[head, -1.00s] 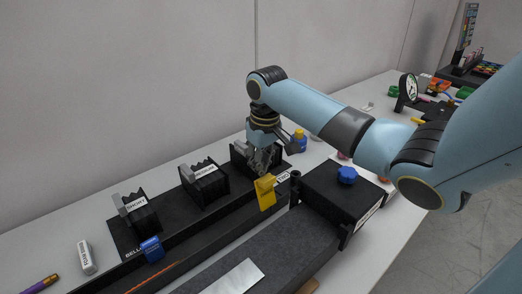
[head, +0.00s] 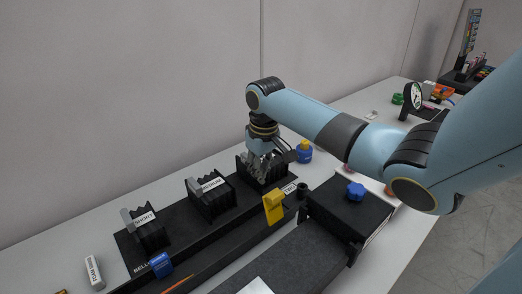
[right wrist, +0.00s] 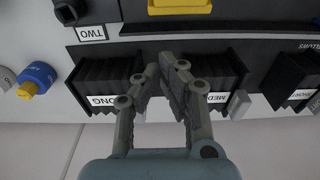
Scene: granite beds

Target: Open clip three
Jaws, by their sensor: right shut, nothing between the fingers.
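No clip marked three can be made out. A yellow clip-like piece (head: 273,207) stands upright on the front edge of the black bed, and a blue one (head: 160,264) sits further left. The yellow one also shows at the top of the right wrist view (right wrist: 180,6), near a label reading TWO (right wrist: 91,33). My right gripper (head: 258,178) is shut and empty, behind the yellow piece at the rightmost black bellows. In the right wrist view the gripper (right wrist: 163,72) points between the LONG bellows (right wrist: 100,75) and the MEDIUM bellows (right wrist: 222,72). My left gripper is out of view.
SHORT bellows (head: 146,232) stand at the left of the bed. A blue bottle with a yellow cap (head: 304,152) stands behind the arm. A black block with a blue knob (head: 355,190) is at the right. A white eraser-like block (head: 94,272) lies at the left.

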